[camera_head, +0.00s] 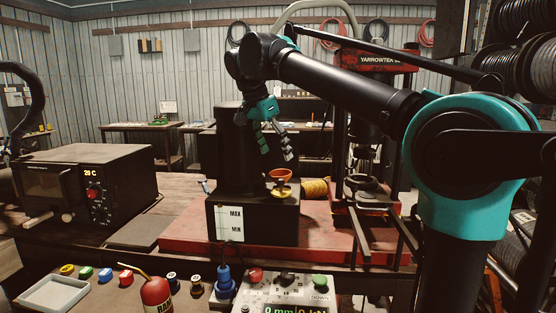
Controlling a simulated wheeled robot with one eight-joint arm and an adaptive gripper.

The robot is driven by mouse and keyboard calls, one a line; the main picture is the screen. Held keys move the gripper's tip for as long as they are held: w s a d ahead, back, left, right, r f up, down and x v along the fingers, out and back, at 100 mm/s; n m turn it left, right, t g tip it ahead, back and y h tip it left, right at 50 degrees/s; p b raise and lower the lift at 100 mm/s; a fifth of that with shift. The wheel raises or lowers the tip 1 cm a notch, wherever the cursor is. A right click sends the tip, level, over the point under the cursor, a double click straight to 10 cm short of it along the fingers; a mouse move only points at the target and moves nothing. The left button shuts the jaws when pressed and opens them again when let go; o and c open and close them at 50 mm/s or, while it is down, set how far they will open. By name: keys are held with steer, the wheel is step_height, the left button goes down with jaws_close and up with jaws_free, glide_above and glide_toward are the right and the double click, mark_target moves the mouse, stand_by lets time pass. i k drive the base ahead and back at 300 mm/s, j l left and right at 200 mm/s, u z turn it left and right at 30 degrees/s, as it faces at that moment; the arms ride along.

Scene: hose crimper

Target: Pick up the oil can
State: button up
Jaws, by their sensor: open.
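My gripper (276,153) hangs from the teal wrist in the upper middle, pointing down. Its two fingers are spread and nothing is between them. It is well above, behind and to the right of the can, not touching it.
A black reservoir (259,219) with a MAX/MIN gauge and an orange cup (281,175) stand below my gripper. A grey tray (88,284) and coloured caps are left. An oven (80,185) stands behind.

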mark_target(155, 294)
steer(key=k, duration=1)
